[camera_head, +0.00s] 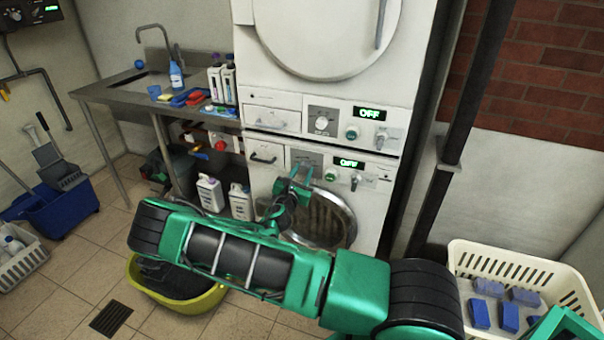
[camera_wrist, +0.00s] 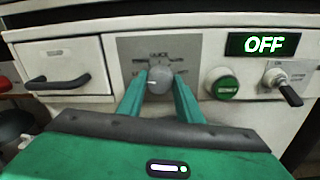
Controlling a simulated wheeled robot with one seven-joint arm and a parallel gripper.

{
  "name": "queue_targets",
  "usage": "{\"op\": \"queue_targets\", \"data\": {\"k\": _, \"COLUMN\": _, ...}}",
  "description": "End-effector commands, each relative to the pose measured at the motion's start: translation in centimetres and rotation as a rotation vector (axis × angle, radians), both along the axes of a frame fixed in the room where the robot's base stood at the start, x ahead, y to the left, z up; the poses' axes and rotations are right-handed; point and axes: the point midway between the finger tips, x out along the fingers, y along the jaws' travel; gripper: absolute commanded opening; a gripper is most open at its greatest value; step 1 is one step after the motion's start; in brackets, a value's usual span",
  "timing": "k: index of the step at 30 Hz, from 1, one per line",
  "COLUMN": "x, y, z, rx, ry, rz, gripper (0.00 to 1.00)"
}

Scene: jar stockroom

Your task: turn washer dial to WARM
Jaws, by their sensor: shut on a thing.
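The washer (camera_head: 375,192) is the lower white machine. Its dial (camera_wrist: 160,80) is a grey knob on a grey panel in the wrist view, with a white pointer mark on its left side. The panel lettering is small; "QUICK" can be made out above the dial, and I cannot make out WARM. My gripper (camera_wrist: 160,92) is shut on the dial, one green finger on each side. In the head view my gripper (camera_head: 297,178) is at the washer panel and hides the dial. The washer display (camera_wrist: 263,44) reads OFF.
A green round button (camera_wrist: 224,85) and a toggle switch (camera_wrist: 288,90) sit right of the dial. A drawer with a dark handle (camera_wrist: 60,82) is on the left. The dryer panel (camera_head: 322,121) is above. A yellow tub (camera_head: 205,300) and cream basket (camera_head: 520,262) stand on the floor.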

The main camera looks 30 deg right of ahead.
Motion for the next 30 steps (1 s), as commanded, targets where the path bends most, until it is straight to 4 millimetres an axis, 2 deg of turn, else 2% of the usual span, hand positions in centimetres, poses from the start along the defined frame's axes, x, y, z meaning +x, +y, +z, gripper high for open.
{"op": "queue_targets", "data": {"k": 11, "x": 0.21, "y": 0.2, "z": -0.08, "rx": 0.136, "ry": -0.171, "rz": 0.005, "gripper": 0.1}}
{"op": "queue_targets", "data": {"k": 30, "x": 0.25, "y": 0.27, "z": -0.16, "rx": 0.509, "ry": -0.648, "rz": 0.005, "gripper": 0.1}}
